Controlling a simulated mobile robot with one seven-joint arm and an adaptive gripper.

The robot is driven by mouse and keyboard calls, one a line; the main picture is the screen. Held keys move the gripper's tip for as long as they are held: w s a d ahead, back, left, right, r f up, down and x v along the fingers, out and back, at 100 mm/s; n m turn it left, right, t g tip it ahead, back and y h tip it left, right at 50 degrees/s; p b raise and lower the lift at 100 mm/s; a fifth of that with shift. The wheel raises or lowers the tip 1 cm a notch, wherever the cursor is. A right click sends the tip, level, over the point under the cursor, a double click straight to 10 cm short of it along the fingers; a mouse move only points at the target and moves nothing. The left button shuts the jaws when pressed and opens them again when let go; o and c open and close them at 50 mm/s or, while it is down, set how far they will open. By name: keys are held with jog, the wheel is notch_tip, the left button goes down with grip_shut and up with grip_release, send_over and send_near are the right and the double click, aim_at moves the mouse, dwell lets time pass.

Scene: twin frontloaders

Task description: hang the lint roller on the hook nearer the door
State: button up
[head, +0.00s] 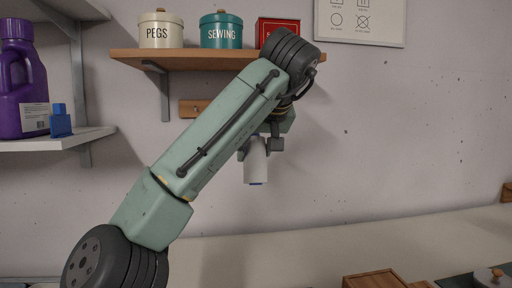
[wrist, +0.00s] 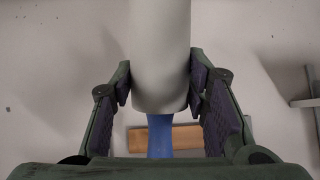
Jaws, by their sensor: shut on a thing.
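The lint roller (head: 256,163) hangs in my gripper (head: 260,147) in front of the wall, below the wooden shelf. It looks white with a bit of blue at its lower end in the head view. In the wrist view the white roller (wrist: 160,55) lies between the two dark finger pads of my gripper (wrist: 160,88), with its blue handle (wrist: 160,135) showing. A wooden rail (head: 188,108) is on the wall under the shelf; my arm covers most of it. It also shows behind the handle in the wrist view (wrist: 188,137). I cannot make out separate hooks. No door is in view.
The wooden shelf (head: 135,54) carries a PEGS tin (head: 160,31), a SEWING tin (head: 221,31) and a red box (head: 278,28). A purple bottle (head: 22,85) and a blue item (head: 60,122) stand on the left shelf. A wooden box (head: 375,279) is low down.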

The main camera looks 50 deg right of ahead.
jog(key=shift+f, duration=0.1)
jog(key=shift+w+d+r+g+p, duration=0.2)
jog(key=shift+w+d+g+p, duration=0.1)
jog(key=shift+p, duration=0.75)
jog(key=shift+w+d+r+g+y+p, duration=0.1)
jog(key=shift+w+d+g+y+p, duration=0.55)
jog(key=shift+p, duration=1.85)
